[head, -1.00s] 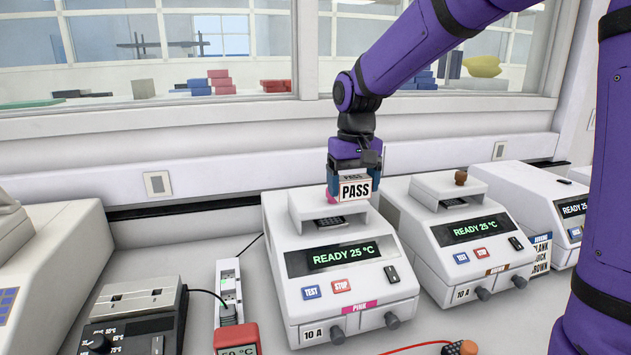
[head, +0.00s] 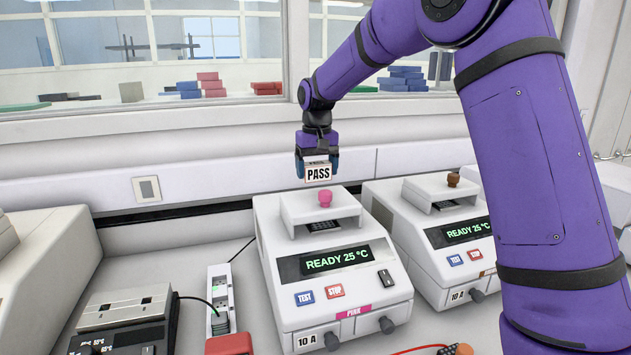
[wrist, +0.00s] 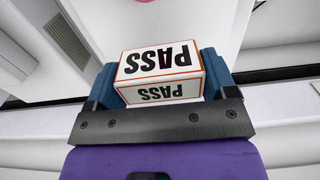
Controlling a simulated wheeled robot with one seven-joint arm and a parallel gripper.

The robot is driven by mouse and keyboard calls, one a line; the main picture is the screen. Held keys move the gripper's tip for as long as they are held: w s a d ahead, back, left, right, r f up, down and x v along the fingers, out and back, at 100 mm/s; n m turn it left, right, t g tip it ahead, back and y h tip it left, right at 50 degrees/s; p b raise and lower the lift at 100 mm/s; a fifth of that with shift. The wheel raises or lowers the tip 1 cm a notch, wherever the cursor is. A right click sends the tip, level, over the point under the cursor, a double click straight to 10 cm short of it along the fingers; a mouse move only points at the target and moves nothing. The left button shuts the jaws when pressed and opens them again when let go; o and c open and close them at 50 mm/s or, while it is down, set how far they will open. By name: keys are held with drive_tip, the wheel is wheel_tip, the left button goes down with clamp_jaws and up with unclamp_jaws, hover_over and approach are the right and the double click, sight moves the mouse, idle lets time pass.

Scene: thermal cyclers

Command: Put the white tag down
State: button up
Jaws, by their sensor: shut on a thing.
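The white tag (head: 318,172) is a small white block with an orange edge and the black word PASS on its faces. My gripper (head: 317,165) is shut on it and holds it in the air, above and behind the pink-knobbed thermal cycler (head: 330,277). In the wrist view the tag (wrist: 160,75) sits between the two blue fingers of my gripper (wrist: 163,80), with PASS upside down. The tag is clear of the cycler's pink knob (head: 325,198) in the head view.
A second cycler (head: 440,240) with a brown knob stands to the right, partly behind my arm. A black and grey heater block (head: 125,320), a white power strip (head: 219,295) and a red device (head: 229,344) are at left. The wall and window ledge lie behind.

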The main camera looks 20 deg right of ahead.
sight(315, 181)
drive_tip(key=shift+w, duration=0.3)
drive_tip(key=shift+w+f, duration=0.15)
drive_tip(key=shift+f, duration=1.65)
drive_tip(key=shift+f, duration=0.15)
